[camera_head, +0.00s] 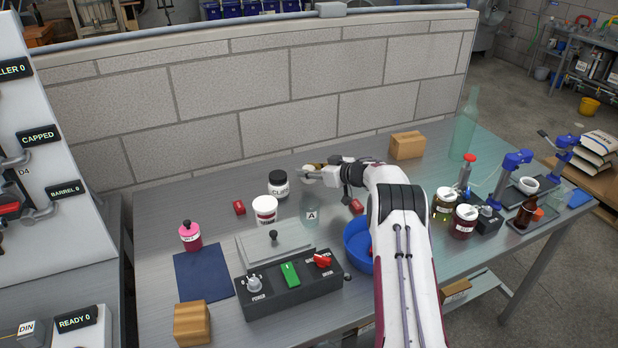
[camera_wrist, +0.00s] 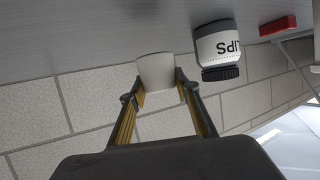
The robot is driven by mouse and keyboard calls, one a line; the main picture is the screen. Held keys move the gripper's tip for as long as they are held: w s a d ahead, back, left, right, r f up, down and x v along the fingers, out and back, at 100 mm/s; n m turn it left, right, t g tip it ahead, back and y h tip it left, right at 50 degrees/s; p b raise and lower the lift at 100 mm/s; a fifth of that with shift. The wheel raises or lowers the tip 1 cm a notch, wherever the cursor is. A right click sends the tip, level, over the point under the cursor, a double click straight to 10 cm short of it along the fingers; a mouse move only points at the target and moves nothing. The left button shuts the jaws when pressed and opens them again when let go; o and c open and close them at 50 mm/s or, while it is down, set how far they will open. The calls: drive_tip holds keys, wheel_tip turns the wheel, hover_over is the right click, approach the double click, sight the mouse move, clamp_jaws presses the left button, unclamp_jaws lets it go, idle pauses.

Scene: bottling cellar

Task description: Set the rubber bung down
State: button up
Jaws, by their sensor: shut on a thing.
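The rubber bung is a pale, tapered plug. In the wrist view the bung (camera_wrist: 156,70) sits between my two fingertips. My gripper (camera_wrist: 159,90) is shut on it. In the head view my gripper (camera_head: 320,170) reaches left over the back of the steel table, near the block wall. The bung (camera_head: 308,173) shows there as a small pale shape at the fingertips. I cannot tell whether its underside touches the table or hangs just above it.
A black-lidded clips jar (camera_head: 278,184) stands just left of my gripper. A blue bowl (camera_head: 357,246) and control box (camera_head: 290,288) stand in front. The back-left table is clear.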

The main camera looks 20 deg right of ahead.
drive_tip(key=shift+f, duration=1.45)
drive_tip(key=shift+f, duration=0.15)
drive_tip(key=o, duration=1.1)
drive_tip(key=shift+r, duration=0.2)
drive_tip(key=shift+v, duration=3.7)
drive_tip(key=shift+d, duration=0.1)
